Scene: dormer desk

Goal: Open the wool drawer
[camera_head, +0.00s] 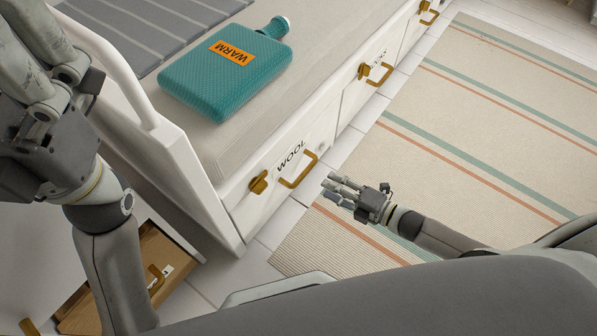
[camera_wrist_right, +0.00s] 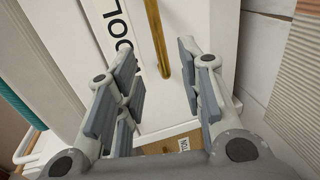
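The wool drawer (camera_head: 245,207) is a white front under the bench, marked WOOL, and looks closed. Its brass handle (camera_head: 299,170) is a bar loop, with a brass latch-like fitting (camera_head: 259,182) to its left. My right gripper (camera_head: 335,187) is just right of the handle in the head view, apart from it and empty. In the right wrist view its fingers (camera_wrist_right: 160,88) are spread, with the brass handle (camera_wrist_right: 158,38) showing beyond and between them. My left gripper (camera_head: 25,75) is at the upper left, away from the drawer; its fingertips are not clear.
A teal WARM bottle (camera_head: 225,75) lies on the bench cushion (camera_head: 320,45). A white rail (camera_head: 180,150) stands at the bench end. More drawers with brass handles (camera_head: 379,73) continue along it. A wooden drawer or box (camera_head: 150,250) is lower left. The striped rug (camera_head: 450,130) is clear.

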